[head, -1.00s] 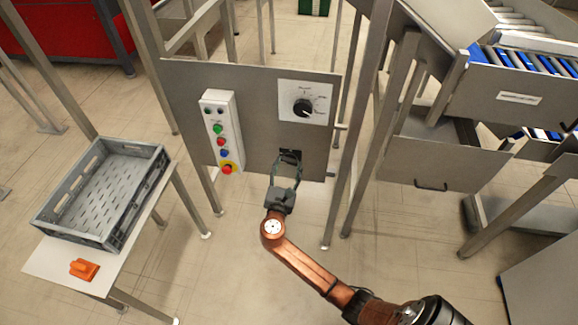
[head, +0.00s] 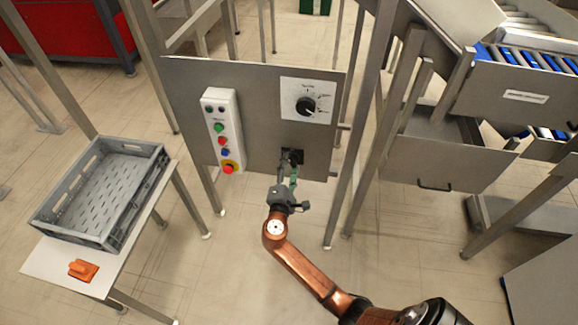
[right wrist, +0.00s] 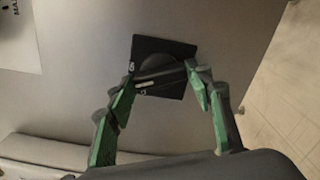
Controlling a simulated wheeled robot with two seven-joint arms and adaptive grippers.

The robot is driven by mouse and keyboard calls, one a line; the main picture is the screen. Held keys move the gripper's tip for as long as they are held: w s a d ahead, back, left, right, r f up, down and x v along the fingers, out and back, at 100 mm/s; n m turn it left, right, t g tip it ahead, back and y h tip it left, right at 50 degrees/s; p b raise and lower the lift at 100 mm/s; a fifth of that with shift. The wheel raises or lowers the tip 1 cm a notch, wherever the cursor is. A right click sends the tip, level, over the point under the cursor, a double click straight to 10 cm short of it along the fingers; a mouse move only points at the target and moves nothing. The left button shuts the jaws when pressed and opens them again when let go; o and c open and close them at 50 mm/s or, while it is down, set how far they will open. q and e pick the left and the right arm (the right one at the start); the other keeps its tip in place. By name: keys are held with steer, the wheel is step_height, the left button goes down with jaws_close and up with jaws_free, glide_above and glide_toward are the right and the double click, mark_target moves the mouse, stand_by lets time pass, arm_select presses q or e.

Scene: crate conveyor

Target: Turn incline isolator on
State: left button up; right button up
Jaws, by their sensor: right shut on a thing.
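The isolator (head: 297,154) is a small black square plate with a rotary handle, low on the grey panel (head: 262,100) in the head view. In the right wrist view the isolator plate (right wrist: 178,54) has its raised handle bar running roughly sideways, tilted slightly. My right gripper (head: 288,165) is at the isolator, with its green-padded fingers one on each side of the handle. It is shut on the handle, and the fingertips (right wrist: 160,76) partly cover its ends. The markings on the plate are too small to read. My left gripper is not in view.
Above the isolator is a black rotary selector (head: 306,105) on a white plate. A white button box (head: 223,130) with a red stop button is left of it. A grey crate (head: 60,228) and an orange object (head: 83,270) are on a side table at left. Metal posts stand right of the panel.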

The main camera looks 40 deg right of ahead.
steer(key=m+b, duration=0.1)
steer(key=m, duration=0.3)
steer(key=shift+a+f+b, duration=0.1)
steer(key=shift+f+b, duration=0.05)
steer(key=shift+b, duration=0.2)
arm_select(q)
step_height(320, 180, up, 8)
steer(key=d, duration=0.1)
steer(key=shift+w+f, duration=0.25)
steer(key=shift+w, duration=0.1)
arm_select(e)
steer(key=shift+m, duration=0.5)
steer(key=o, duration=1.2)
steer(key=shift+c, duration=0.2)
steer(key=v, duration=1.1)
steer(key=shift+s+a, duration=0.25)
steer(key=shift+a, duration=0.1)
